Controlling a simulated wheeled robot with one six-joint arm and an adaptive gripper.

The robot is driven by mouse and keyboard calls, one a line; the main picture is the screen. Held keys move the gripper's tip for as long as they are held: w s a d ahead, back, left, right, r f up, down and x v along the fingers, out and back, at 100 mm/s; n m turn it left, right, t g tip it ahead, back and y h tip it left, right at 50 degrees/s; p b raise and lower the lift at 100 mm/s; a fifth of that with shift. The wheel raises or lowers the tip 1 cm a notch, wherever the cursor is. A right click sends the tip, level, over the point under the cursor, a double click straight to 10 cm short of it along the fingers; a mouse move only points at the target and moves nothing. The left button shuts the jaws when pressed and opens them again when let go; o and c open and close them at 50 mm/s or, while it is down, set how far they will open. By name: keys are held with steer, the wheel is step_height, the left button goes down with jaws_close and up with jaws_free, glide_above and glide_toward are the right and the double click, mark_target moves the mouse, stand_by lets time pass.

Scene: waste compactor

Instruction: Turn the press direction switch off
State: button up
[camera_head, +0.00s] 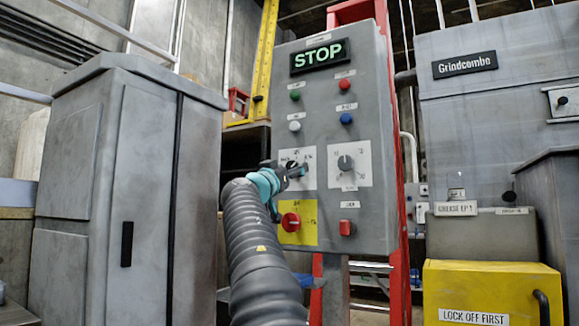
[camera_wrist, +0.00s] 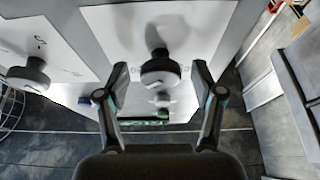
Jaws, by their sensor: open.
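The grey control panel (camera_head: 330,80) stands in the middle of the head view with a lit green STOP display (camera_head: 319,56). My gripper (camera_head: 290,175) is in front of its left black knob, which sits on a white plate (camera_head: 308,158) and is largely hidden there. In the wrist view, which shows the panel upside down, this knob (camera_wrist: 160,72) lies between the two open fingers of my gripper (camera_wrist: 160,97). The fingers are apart from it, one on each side. The labels are too small to read, so I cannot tell which knob is the press direction switch.
A second dark knob (camera_head: 346,162) sits to the right on its white plate; it also shows in the wrist view (camera_wrist: 28,75). Below are a red rotary switch (camera_head: 291,222) on a yellow plate and a red switch (camera_head: 347,228). A grey cabinet (camera_head: 125,190) stands left.

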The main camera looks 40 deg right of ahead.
steer(key=c, duration=1.1)
steer(key=shift+n+t, duration=0.4)
steer(key=shift+n, duration=0.1)
steer(key=n+t+y, duration=0.1)
steer(key=n, duration=0.2)
steer(key=n+t+y, duration=0.1)
steer(key=n, duration=0.2)
steer(key=shift+s+r, duration=0.2)
steer(key=n+y+p, duration=0.1)
steer(key=n, duration=0.1)
steer(key=n+t+y+p, duration=0.1)
steer(key=n, duration=0.1)
steer(key=shift+r+n+t, duration=0.1)
steer(key=shift+n+t, duration=0.2)
steer(key=shift+n+t+y+p, duration=0.3)
steer(key=shift+n+y+p, duration=0.2)
steer(key=shift+n+p, duration=0.45)
steer(key=shift+n, duration=0.25)
